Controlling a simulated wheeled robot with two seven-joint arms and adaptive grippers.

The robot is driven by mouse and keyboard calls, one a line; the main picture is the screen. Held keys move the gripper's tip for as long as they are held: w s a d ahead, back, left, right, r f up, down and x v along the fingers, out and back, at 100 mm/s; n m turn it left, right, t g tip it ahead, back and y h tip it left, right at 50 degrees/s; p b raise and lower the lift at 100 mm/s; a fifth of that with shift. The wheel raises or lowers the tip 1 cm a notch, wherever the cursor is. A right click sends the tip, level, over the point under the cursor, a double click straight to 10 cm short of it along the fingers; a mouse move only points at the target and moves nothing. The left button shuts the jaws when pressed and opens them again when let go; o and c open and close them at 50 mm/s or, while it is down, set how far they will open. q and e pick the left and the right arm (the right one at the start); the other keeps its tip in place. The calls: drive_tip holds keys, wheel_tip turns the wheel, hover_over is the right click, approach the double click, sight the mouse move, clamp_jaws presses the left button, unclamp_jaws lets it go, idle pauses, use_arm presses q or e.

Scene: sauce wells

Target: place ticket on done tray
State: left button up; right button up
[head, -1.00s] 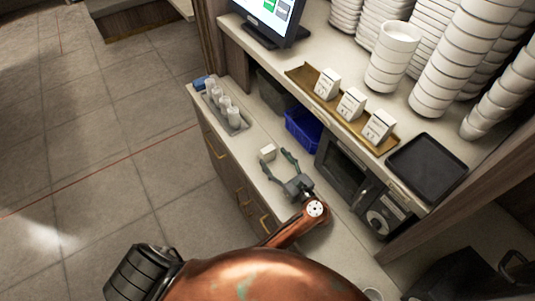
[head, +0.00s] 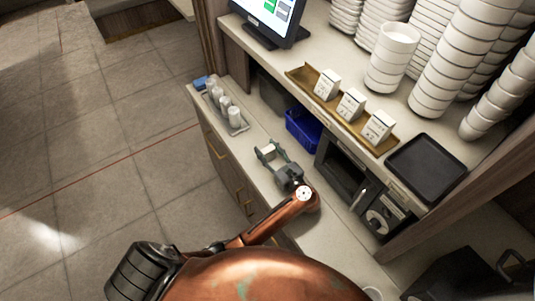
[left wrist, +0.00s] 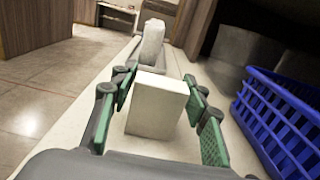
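The ticket, a small white block (head: 268,150), is on the lower counter by the blue basket; it also shows large in the left wrist view (left wrist: 157,108). I cannot tell whether the ticket is lifted. A gold-brown tray (head: 297,75) on the upper shelf holds three similar white tickets (head: 351,103). An empty black tray (head: 428,167) lies right of it. My right gripper is not in view.
A blue basket (head: 303,130) stands right of the ticket, beside a dark appliance (head: 344,172). A grey holder with pale bottles (head: 236,127) is farther along the counter. Bowl stacks (head: 391,58) and a screen (head: 268,17) stand on the shelf, which overhangs the counter's back.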

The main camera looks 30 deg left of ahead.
use_arm(q)
drive_tip(key=c, duration=0.7)
drive_tip(key=shift+r, duration=0.1)
